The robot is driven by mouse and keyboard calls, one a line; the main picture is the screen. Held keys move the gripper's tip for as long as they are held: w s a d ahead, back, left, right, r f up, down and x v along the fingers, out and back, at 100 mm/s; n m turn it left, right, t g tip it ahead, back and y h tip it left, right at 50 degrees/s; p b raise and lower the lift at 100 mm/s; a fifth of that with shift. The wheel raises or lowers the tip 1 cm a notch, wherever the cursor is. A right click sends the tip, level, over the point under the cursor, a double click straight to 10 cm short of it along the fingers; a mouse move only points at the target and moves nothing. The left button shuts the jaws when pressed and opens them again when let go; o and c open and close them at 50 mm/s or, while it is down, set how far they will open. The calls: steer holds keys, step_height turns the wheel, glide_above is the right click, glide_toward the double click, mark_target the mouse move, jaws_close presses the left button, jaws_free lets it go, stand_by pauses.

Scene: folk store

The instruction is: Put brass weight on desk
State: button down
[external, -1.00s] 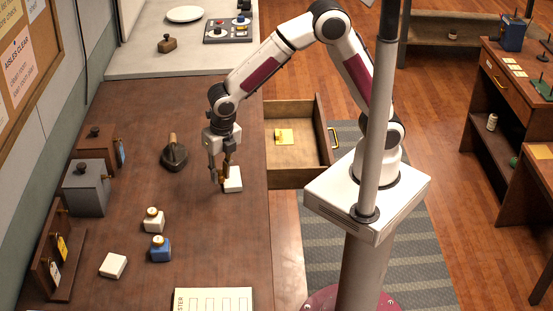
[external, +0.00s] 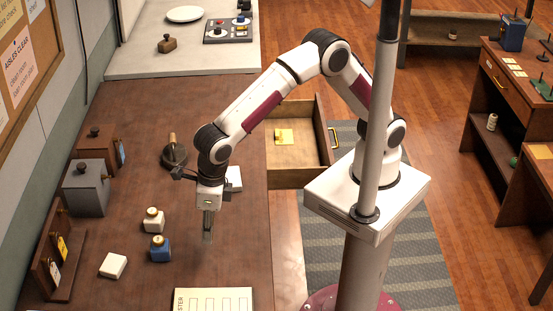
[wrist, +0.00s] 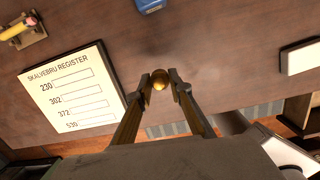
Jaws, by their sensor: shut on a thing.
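A small round brass weight (wrist: 160,80) shows between the fingertips of my gripper (wrist: 162,88) in the wrist view. My gripper is shut on it. In the external view my gripper (external: 208,238) points down over the near-right part of the brown desk (external: 120,210), right of the blue bottle. The weight cannot be made out there. Whether it touches the desk top or hangs a little above it is unclear.
A register sheet (external: 213,300) lies at the desk's front. Another white block (external: 234,178) is behind my gripper. An open drawer (external: 291,180) sticks out right.

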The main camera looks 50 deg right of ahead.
mark_target(211, 264)
steer(key=shift+s+a+r+n, duration=0.1)
steer(key=shift+s+a+n, duration=0.3)
steer(key=shift+s, duration=0.3)
steer(key=shift+f, duration=2)
steer(key=shift+f, duration=2)
steer(key=shift+f, duration=0.1)
steer(key=c, duration=1.8)
jaws_free()
